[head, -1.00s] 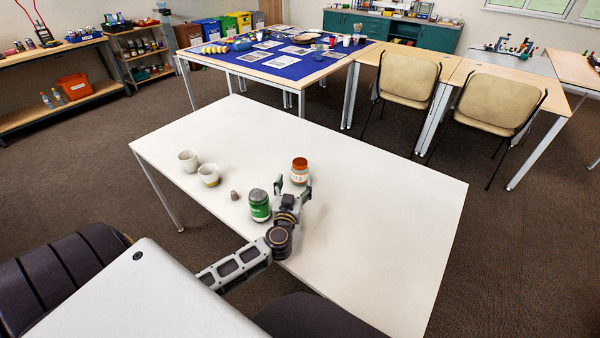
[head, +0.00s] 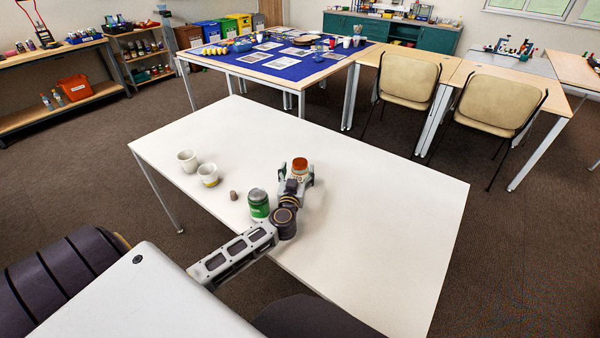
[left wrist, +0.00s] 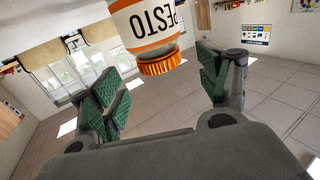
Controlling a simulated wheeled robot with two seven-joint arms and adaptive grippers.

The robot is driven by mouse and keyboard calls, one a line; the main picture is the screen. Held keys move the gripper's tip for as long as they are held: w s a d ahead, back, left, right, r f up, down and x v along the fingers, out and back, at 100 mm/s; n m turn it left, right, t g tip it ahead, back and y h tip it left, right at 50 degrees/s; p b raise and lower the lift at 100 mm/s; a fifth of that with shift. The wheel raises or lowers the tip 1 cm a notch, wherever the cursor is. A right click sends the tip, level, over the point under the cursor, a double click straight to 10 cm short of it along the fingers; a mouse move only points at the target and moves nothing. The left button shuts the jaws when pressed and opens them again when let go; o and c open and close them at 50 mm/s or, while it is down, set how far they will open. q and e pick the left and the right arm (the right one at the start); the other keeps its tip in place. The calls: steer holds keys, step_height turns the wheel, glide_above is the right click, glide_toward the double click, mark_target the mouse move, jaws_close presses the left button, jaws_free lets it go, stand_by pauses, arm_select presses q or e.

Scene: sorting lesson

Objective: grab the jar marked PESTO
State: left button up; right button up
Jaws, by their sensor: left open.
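The jar marked PESTO (head: 300,165) has an orange lid and a white label with orange bands. It stands on the white table in the head view, partly hidden by my gripper. In the left wrist view the PESTO jar (left wrist: 150,28) appears upside down, its label readable, between and beyond the fingers. My left gripper (head: 297,180) is open, its fingers on either side of the jar's near side. In the left wrist view the open left gripper (left wrist: 162,85) has green pads, with a gap to the jar. I cannot tell whether any finger touches it. My right gripper is not in view.
A green jar with a grey-green lid (head: 259,205) stands close to the left of my left arm. The right part of the white table (head: 390,220) is clear.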

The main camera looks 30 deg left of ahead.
mark_target(299, 167)
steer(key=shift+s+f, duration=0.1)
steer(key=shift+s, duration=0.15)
arm_select(q)
steer(key=shift+w, duration=0.15)
steer(key=shift+w+a, duration=0.1)
steer(key=shift+w, duration=0.05)
steer(key=shift+w+a, duration=0.25)
steer(key=shift+w, duration=0.35)
steer(key=shift+b+x, duration=0.6)
steer(key=shift+x, duration=0.8)
steer(key=shift+w+a, duration=0.15)
steer(key=shift+w, duration=0.2)
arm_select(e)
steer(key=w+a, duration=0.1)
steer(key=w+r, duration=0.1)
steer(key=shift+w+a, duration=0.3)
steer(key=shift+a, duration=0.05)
arm_select(q)
steer(key=shift+c, duration=0.2)
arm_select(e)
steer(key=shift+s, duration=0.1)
